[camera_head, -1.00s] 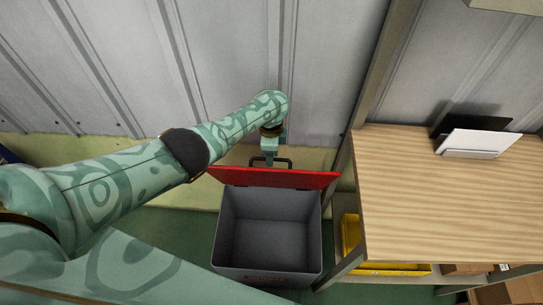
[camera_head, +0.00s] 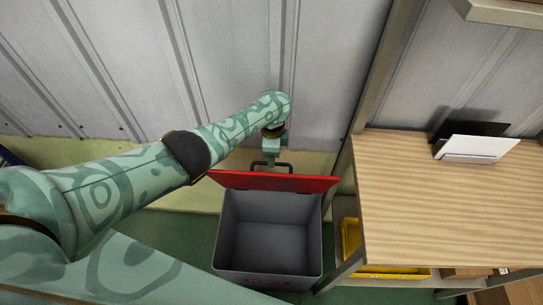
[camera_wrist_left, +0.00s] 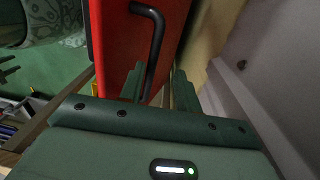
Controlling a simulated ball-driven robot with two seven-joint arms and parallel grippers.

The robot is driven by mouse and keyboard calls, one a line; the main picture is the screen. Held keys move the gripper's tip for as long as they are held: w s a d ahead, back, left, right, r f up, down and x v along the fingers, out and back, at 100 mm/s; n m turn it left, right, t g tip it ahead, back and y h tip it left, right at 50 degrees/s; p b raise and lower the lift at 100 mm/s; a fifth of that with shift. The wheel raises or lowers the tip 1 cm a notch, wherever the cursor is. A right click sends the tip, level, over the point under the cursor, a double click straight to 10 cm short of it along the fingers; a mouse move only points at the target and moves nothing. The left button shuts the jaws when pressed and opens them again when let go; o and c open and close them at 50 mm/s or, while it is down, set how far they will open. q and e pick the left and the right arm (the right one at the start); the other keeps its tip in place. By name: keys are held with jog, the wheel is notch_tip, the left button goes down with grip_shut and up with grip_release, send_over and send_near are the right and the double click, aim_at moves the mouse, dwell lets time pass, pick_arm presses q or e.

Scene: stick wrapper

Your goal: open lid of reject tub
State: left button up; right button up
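The reject tub (camera_head: 270,207) is a grey open box on the floor in the head view. Its inside looks empty. Its red lid (camera_head: 272,182) stands raised along the back edge, clear of the opening. A black handle (camera_head: 287,165) sticks out from the lid's upper edge. My left gripper (camera_head: 270,160) is at the handle, behind the lid. In the left wrist view, the gripper's two fingers (camera_wrist_left: 158,85) are apart, with the black handle (camera_wrist_left: 155,45) running down between them and the red lid (camera_wrist_left: 115,50) beside them. My right gripper is not in view.
A wooden table (camera_head: 440,195) stands close to the tub's right, with a white panel (camera_head: 475,148) on it. A yellow bin (camera_head: 350,238) sits below it. A ribbed metal wall (camera_head: 230,70) is close behind my left arm.

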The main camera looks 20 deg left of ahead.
pick_arm(q)
notch_tip(320, 180, up, 14)
jog(key=p, duration=0.7)
jog(key=shift+w+a+r, duration=0.15)
jog(key=shift+w+r, duration=0.1)
jog(key=shift+w, duration=0.2)
